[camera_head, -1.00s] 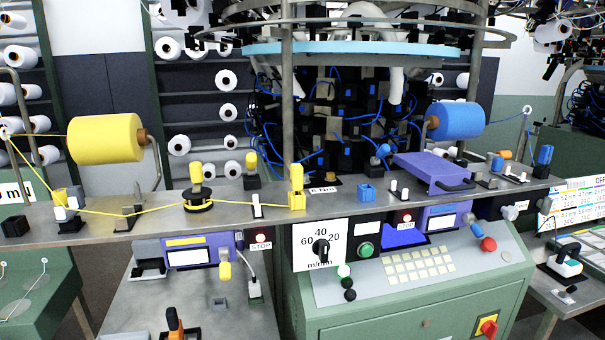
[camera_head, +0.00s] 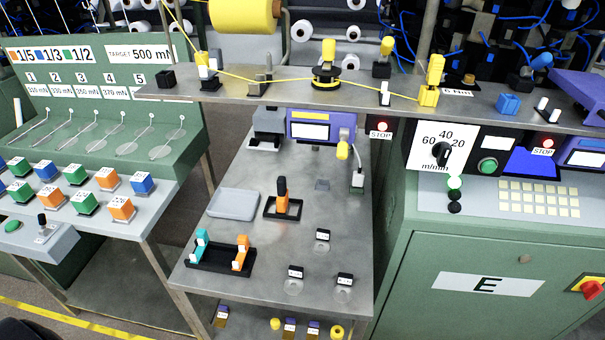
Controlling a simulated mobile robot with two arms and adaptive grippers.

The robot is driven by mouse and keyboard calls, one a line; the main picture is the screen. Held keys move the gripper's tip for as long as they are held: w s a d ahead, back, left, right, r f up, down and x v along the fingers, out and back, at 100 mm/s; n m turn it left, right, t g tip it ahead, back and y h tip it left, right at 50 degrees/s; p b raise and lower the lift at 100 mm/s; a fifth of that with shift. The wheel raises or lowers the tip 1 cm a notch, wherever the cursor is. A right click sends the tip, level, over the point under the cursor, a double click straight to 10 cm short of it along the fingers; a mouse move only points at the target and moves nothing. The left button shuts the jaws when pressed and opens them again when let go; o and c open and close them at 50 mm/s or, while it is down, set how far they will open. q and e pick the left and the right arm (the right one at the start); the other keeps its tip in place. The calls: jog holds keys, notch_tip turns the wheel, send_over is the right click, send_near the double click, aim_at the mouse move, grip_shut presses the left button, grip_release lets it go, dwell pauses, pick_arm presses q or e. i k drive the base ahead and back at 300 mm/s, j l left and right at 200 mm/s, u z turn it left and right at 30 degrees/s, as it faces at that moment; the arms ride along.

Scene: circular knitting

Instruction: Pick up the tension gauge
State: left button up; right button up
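No object here is labelled as the tension gauge, so I cannot tell for certain which one it is. An upright orange tool with a black top (camera_head: 282,202) stands in a small black tray (camera_head: 269,214) on the low metal table. A purple device with a white screen (camera_head: 314,129) sits at the back of that table, with a yellow knob beside it. Neither of my grippers is in view.
On the metal table (camera_head: 330,205) are an empty grey tray (camera_head: 233,204), a black holder (camera_head: 200,263) with teal and orange pieces, and several small labelled weights. A green cabinet (camera_head: 480,250) stands right. An upper shelf carries yellow yarn.

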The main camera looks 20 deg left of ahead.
aim_at(282, 206)
jog(key=k+j, duration=0.1)
jog(key=j, duration=0.85)
jog(key=k+j+u, duration=0.1)
jog(key=j, duration=0.85)
